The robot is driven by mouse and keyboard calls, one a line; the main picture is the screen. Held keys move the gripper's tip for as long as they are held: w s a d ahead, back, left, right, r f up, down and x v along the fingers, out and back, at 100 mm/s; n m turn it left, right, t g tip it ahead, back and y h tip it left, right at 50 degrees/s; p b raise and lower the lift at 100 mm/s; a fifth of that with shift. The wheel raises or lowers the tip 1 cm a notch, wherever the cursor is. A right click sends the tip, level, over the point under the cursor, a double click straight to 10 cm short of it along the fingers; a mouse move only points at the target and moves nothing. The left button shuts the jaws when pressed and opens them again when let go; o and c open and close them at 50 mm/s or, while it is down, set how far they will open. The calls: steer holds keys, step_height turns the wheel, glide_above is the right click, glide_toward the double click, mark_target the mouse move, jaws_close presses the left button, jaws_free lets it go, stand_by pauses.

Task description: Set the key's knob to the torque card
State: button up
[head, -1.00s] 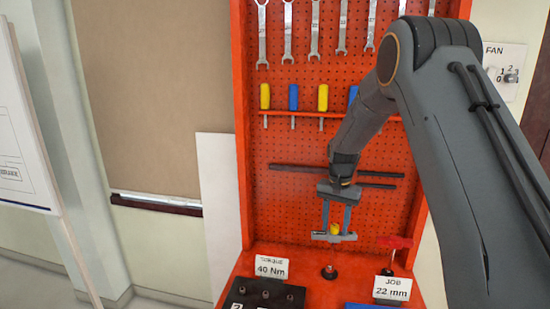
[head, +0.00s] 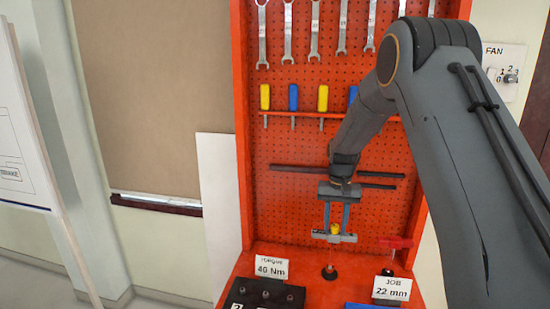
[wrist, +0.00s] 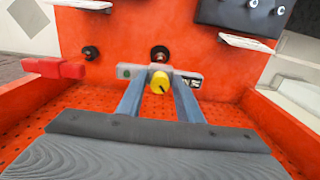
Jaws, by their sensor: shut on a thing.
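The key is a grey bar (head: 347,238) with a yellow knob (head: 335,229), low in front of the pegboard. In the wrist view the knob (wrist: 159,82) faces me with a dark pointer line. The bar (wrist: 190,82) has a green spot at its left end and a small dark marking at its right; the marking is too small to read. My gripper (wrist: 160,88) is shut on the knob, one finger on each side. The torque card (head: 271,267) reads 40 Nm and stands on the bench at the left.
A job card (head: 392,288) reads 22 mm. A black block with sockets (head: 265,294) sits below the torque card. A red-handled tool (head: 395,242) is right of the key. Wrenches and screwdrivers hang above on the orange pegboard (head: 290,215). A fan switch (head: 505,73) is at the far right.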

steer(key=shift+o, duration=1.1)
steer(key=m, duration=0.7)
steer(key=shift+o, duration=0.9)
steer(key=shift+c, duration=0.2)
steer(key=n, duration=0.7)
steer(key=shift+r+p, duration=0.1)
steer(key=shift+p, duration=0.2)
steer(key=shift+r+p, duration=1.3)
steer(key=shift+r, duration=1.6)
